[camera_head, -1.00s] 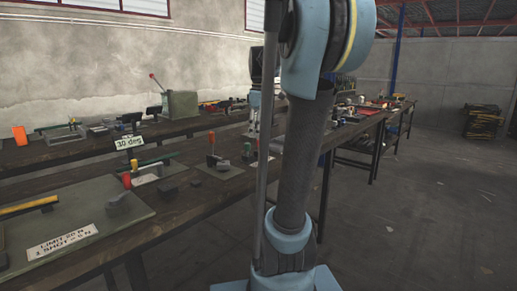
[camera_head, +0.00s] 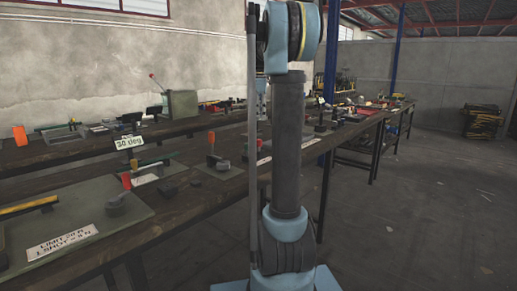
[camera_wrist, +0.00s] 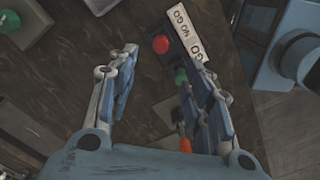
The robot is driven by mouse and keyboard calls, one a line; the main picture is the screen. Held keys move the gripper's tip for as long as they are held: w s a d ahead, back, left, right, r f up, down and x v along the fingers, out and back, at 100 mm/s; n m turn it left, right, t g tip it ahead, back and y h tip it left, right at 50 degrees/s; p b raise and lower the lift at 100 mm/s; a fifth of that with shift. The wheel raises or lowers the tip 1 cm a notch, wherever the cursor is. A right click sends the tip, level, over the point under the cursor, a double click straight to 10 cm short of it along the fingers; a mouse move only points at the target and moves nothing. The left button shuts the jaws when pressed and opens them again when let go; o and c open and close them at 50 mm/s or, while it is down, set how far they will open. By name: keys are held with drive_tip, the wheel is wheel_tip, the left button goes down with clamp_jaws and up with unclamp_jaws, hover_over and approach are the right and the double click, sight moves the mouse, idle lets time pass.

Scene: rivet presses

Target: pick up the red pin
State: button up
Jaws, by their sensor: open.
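The red pin (camera_wrist: 161,44) shows in the wrist view as a round red top, just beyond and between my fingertips. It stands beside a white GO / NO GO label. My gripper (camera_wrist: 165,62) is open, its two fingers spread over the dark wooden bench, with nothing between them. The right fingertip is close to a green pin (camera_wrist: 180,74). I cannot tell how high my gripper is above the pin. In the head view my gripper is not visible, and I cannot make out this red pin for sure.
The GO / NO GO label (camera_wrist: 186,34) lies just right of the red pin. An orange-ended part (camera_wrist: 185,145) lies under my right finger. In the head view, the long bench (camera_head: 185,205) holds several fixtures, including a 30 deg sign (camera_head: 129,142). Open floor lies right.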

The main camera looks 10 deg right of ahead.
sight(259, 142)
wheel_tip(259, 142, down, 14)
drive_tip(key=shift+a+r, duration=0.1)
clamp_jaws()
idle(0.6)
